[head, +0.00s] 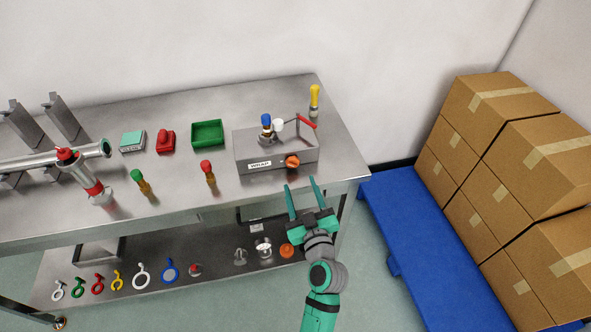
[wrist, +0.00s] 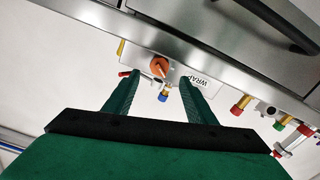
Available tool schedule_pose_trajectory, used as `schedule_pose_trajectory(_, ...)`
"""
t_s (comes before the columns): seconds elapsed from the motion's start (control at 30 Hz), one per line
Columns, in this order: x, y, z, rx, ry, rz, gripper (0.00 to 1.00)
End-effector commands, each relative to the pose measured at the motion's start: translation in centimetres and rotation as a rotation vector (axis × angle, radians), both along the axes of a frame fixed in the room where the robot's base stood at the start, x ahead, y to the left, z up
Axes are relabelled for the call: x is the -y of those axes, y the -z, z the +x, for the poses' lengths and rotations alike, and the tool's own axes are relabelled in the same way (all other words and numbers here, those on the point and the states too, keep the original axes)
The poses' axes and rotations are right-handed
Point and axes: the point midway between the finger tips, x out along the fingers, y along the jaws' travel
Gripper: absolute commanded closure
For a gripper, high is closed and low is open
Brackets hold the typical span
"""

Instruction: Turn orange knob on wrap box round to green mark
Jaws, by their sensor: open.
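The wrap box (head: 272,152) is a grey box on the steel bench, with a WRAP label on its front. The orange knob (head: 292,161) sits on the right of that front face. In the wrist view the orange knob (wrist: 160,67) shows with a pale pointer line, between and beyond my fingers. My gripper (head: 303,187) is open and empty, in front of the bench edge and a little below the knob, not touching it. In the wrist view my green gripper fingers (wrist: 160,85) reach toward the box. I cannot make out the green mark clearly.
On the box stand a blue-capped piece (head: 266,121) and a red-handled lever (head: 305,121). A lower shelf holds rings and parts. Cartons (head: 500,160) are at right.

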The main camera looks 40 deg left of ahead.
Motion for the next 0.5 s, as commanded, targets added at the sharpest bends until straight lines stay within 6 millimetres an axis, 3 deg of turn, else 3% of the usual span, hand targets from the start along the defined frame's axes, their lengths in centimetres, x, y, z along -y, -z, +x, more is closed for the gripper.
schedule_pose_trajectory(0.2, -3.1, 0.0, 2.6, 0.001, 0.000, 0.001, 0.49)
schedule_pose_trajectory(0.5, -5.6, 0.0, 4.8, -0.001, 0.001, 0.001, 0.49)
